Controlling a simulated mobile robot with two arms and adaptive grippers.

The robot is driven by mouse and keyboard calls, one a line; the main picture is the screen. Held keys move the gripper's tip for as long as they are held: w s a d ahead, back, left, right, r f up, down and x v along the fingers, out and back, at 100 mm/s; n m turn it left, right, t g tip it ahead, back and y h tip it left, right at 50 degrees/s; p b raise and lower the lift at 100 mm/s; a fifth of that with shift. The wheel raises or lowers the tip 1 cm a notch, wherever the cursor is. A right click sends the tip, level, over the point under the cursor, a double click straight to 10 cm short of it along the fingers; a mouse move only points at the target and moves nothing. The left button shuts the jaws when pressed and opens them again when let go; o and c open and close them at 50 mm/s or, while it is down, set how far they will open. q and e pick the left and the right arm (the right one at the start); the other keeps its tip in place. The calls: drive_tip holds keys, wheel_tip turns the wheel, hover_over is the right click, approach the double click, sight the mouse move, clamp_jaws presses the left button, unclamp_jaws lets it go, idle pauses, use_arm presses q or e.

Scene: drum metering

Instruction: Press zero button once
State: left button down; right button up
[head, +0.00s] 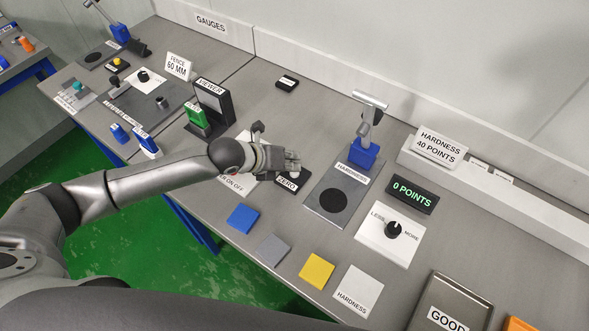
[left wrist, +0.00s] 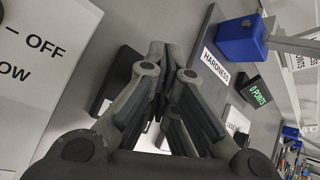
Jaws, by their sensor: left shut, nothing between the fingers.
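The dark box labelled ZERO (head: 289,184) sits on the grey bench, left of the hardness plate. My left gripper (head: 293,164) is shut and empty, with its fingertips over the far part of this box. The gripper hides the button itself, and I cannot tell whether it touches. In the left wrist view, the shut fingers (left wrist: 158,50) point past a dark box (left wrist: 117,76), which appears to be the zero box. The display (head: 411,194) reads 0 POINTS. My right gripper is not in view.
The hardness plate (head: 329,205) with a blue-based stand (head: 364,152) is right of the gripper. A LESS/MORE knob (head: 394,229) stands nearer the front. Blue (head: 243,218), grey (head: 273,249) and yellow (head: 317,270) squares lie along the front edge. A viewer (head: 213,105) stands behind left.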

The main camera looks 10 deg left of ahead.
use_arm(q)
drive_tip(key=shift+r+p, duration=0.85)
drive_tip(key=shift+r, duration=0.1)
wheel_tip(320, 180, up, 5)
drive_tip(key=p, duration=0.4)
drive_tip(key=shift+p, duration=0.4)
